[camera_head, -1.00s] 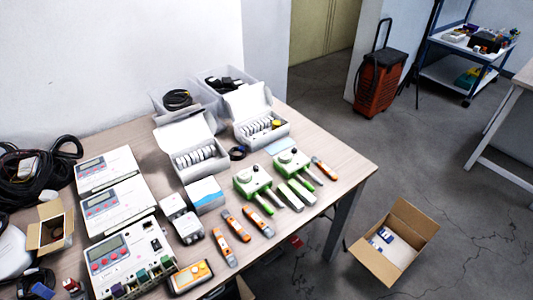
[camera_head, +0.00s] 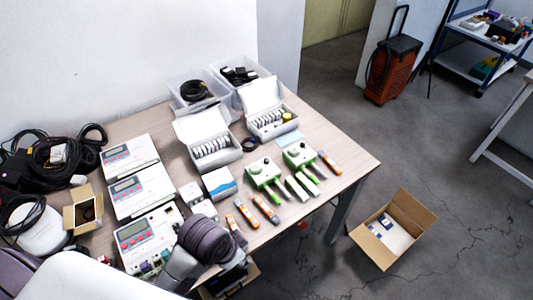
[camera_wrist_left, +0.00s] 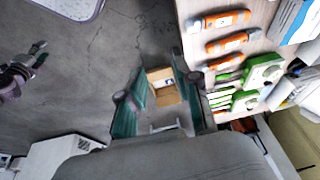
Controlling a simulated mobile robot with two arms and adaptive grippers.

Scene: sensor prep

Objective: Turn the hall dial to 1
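Two green-and-white boxes with dark round knobs stand near the right end of the table: the nearer box (camera_head: 263,173) and the farther box (camera_head: 299,156). I cannot read which knob is the hall dial or its setting. Both boxes also show at the right of the left wrist view. My left arm reaches over the table's front edge in the head view, left of and nearer than the boxes. My left gripper (camera_wrist_left: 157,75) has its greenish fingers apart, empty and clear of the boxes. A dark jointed part, perhaps my right gripper (camera_wrist_left: 25,70), is small in the left wrist view.
Orange-and-grey handheld tools (camera_head: 246,212) lie in front of the boxes. Open white cases (camera_head: 218,150) stand behind, and white meter units (camera_head: 140,190) to the left.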

